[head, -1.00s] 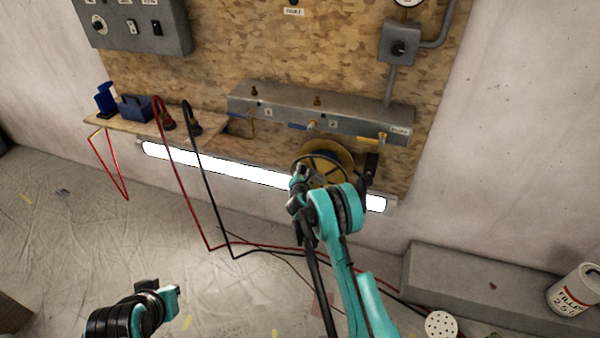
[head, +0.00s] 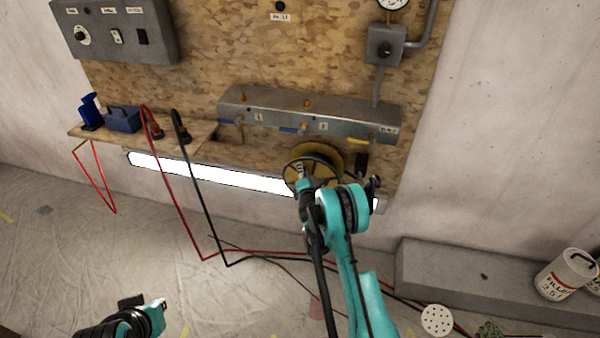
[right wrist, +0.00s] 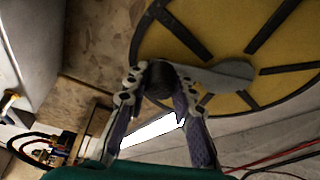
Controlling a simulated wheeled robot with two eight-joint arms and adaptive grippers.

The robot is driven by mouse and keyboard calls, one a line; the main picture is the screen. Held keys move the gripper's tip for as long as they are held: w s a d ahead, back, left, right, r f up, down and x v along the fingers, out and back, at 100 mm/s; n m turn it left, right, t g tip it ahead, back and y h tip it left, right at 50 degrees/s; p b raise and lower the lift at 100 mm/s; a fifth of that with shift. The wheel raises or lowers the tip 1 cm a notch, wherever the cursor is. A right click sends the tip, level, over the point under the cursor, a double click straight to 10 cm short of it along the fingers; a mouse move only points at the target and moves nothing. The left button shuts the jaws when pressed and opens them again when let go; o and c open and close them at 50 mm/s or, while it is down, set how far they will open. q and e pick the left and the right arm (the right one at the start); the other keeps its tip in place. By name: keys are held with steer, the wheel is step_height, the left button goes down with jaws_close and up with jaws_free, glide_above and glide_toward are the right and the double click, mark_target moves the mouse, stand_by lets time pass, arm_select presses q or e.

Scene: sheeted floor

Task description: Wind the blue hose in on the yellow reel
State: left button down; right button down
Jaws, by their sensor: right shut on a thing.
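The yellow reel (head: 331,158) is on the lower part of the wall board, below the grey manifold. In the right wrist view its yellow face (right wrist: 200,30) with dark spokes fills the upper right. My right gripper (head: 303,176) is in front of the reel. In the right wrist view its two fingers (right wrist: 160,85) are closed around the black knob (right wrist: 160,76) at the end of the grey crank arm (right wrist: 222,76). I cannot make out the blue hose in either view. My left gripper (head: 143,303) is low at the left, partly cut off, its jaws unclear.
The manifold (head: 350,116) with several small valves is just above the reel. A lit tube (head: 210,177) runs below the shelf (head: 88,133). Red and black cables (head: 225,262) hang to the floor. A grey ledge (head: 440,268) with a filler can (head: 566,275) is at the right.

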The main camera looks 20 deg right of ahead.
stand_by(0.3)
steer(key=c, duration=1.3)
jaws_free()
